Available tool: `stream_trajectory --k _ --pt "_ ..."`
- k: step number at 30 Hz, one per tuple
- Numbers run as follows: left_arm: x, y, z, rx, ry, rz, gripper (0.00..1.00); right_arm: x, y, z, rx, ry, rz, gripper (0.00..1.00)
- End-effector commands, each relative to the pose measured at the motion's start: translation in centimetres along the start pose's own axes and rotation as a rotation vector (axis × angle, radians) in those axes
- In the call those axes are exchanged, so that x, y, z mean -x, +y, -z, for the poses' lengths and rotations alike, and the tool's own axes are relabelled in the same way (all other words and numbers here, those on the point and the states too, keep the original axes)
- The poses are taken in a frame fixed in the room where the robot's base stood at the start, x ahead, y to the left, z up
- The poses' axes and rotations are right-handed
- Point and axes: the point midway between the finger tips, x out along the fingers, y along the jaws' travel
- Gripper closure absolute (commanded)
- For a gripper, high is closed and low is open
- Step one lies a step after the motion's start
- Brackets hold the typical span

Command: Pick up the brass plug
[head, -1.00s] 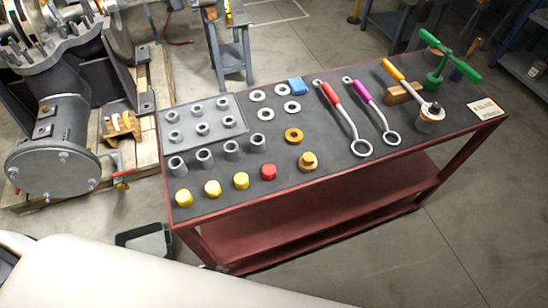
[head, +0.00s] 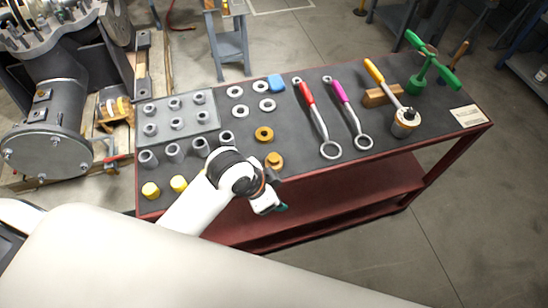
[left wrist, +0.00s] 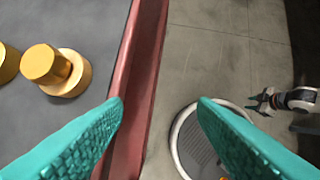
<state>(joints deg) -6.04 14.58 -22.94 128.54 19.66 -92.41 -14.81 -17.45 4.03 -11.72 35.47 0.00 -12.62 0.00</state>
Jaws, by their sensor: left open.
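The brass plug (head: 274,160) stands near the front edge of the table, just in front of a brass ring (head: 264,134). In the left wrist view the plug (left wrist: 58,70) is at the upper left, with a narrower neck between its head and a wider base. My left gripper (head: 276,206) is beyond the table's front edge, apart from the plug. Its teal fingers (left wrist: 160,102) are spread and empty, over the red table edge and the floor. My right gripper (left wrist: 264,101) shows small at the right of the left wrist view, fingers apart, over the floor.
The dark tabletop (head: 220,200) has a red frame. Yellow caps (head: 150,190) and grey sleeves (head: 148,158) stand left of the plug. Wrenches (head: 322,125), a wooden block (head: 379,97) and a green-handled tool (head: 425,75) lie to the right. Bare tabletop lies right of the plug.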

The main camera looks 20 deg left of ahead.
Motion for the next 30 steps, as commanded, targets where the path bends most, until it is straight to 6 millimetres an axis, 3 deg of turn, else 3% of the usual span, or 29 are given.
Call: stream_trajectory --k 1,3,10,15,22,26,30 --pt "0.2 0.3 -2.0 -0.11 -0.008 0.017 0.47 0.0 -0.2 0.0 0.001 0.0 0.003 0.64" --pt "0.6 0.3 -4.2 -0.272 -0.002 0.054 0.47 0.1 -0.5 0.0 0.001 0.0 0.006 0.64" --pt "2.9 2.6 -8.4 -0.788 0.124 0.145 0.47 0.1 -1.0 -0.1 -0.002 -0.001 0.013 0.64" --pt "5.7 6.1 -9.3 -1.035 0.265 0.197 0.47 0.1 -1.1 -0.2 -0.002 -0.003 0.014 0.64" --pt "8.6 9.1 -9.5 -1.167 0.377 0.249 0.47 0.2 -1.1 -0.2 -0.002 -0.003 0.014 0.64" --pt "8.3 9.4 -9.1 -1.182 0.394 0.262 0.47 0.3 -1.1 -0.3 -0.001 -0.004 0.014 0.64" --pt "6.1 9.4 -8.0 -1.182 0.394 0.266 0.47 0.6 -1.1 -0.3 -0.001 -0.004 0.013 0.64"
